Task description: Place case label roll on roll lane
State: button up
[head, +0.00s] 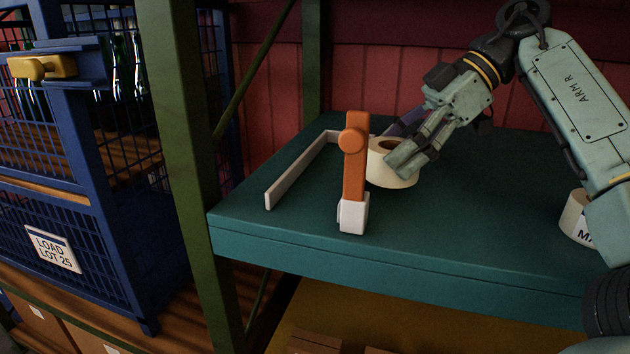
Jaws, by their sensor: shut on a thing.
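The case label roll (378,172) is a cream ring lying flat, with a dark core hole on top, on or just above the teal shelf. My gripper (398,155) comes from the upper right and is shut on the roll, one finger in front of its right side. The roll lane seems to be the space by the low pale rail (300,172), to the left of an upright orange post (356,155) on a white block. The post hides the roll's left edge. I cannot tell whether the roll touches the shelf.
The teal shelf (450,245) is clear in front of the roll. A second cream roll (575,217) with printed letters stands at the right, partly behind my arm. A green rack upright (190,160) and a blue cage (75,215) with bottles are on the left.

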jog(key=a, duration=0.4)
jog(key=a+p, duration=0.1)
jog(key=a, duration=0.3)
jog(key=s+a+p, duration=0.1)
jog(key=a, duration=0.3)
jog(key=shift+r, duration=0.1)
jog(key=shift+f+p, duration=0.55)
jog(key=shift+f, duration=1.2)
jog(key=o, duration=1.4)
jog(key=shift+f, duration=0.1)
jog(key=b+v, duration=0.1)
jog(key=v, duration=1.1)
